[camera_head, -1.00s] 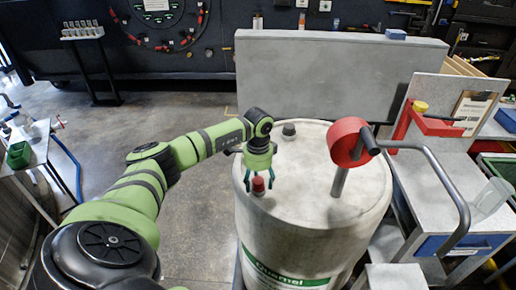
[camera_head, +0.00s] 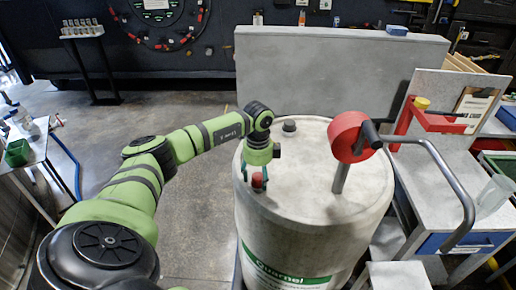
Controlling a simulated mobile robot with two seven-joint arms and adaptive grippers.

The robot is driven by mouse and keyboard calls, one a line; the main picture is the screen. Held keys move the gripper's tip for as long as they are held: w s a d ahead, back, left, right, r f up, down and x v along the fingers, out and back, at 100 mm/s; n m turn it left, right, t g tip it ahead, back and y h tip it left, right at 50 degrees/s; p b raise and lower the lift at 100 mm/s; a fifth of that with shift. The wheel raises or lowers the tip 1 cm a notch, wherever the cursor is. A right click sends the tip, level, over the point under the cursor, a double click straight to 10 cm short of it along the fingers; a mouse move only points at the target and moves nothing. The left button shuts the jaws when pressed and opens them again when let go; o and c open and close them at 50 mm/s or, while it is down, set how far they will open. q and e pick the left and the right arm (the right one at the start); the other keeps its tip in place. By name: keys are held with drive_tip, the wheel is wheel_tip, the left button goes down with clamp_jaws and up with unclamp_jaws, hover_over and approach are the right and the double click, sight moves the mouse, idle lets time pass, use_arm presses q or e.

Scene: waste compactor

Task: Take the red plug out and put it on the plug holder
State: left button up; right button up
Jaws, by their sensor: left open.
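The small red plug (camera_head: 257,180) sits upright near the left edge of the top of a large grey-white drum (camera_head: 290,215). My left gripper (camera_head: 256,184) points down from above, open, with its teal fingers around the plug. Whether the fingers touch the plug cannot be told. A red bracket (camera_head: 440,122) with a yellow piece (camera_head: 421,103) stands on the grey bench at the right; I cannot tell if it is the plug holder. My right gripper is out of view.
A red wheel-like part (camera_head: 347,136) on a grey post and a bent grey tube (camera_head: 462,195) rise at the drum's right. A black cap (camera_head: 289,126) is on the drum's far side. A grey panel (camera_head: 335,80) stands behind. The floor left of the drum is clear.

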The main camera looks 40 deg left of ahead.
use_arm(q)
drive_tip(key=m, duration=0.2)
drive_tip(key=shift+m, duration=0.3)
drive_tip(key=m+b, duration=0.1)
drive_tip(key=m, duration=0.2)
drive_tip(key=shift+m+b, duration=0.3)
drive_tip(key=shift+m, duration=0.6)
drive_tip(key=m+b, duration=0.1)
drive_tip(key=m, duration=0.2)
drive_tip(key=shift+m, duration=1.1)
drive_tip(key=shift+c, duration=0.4)
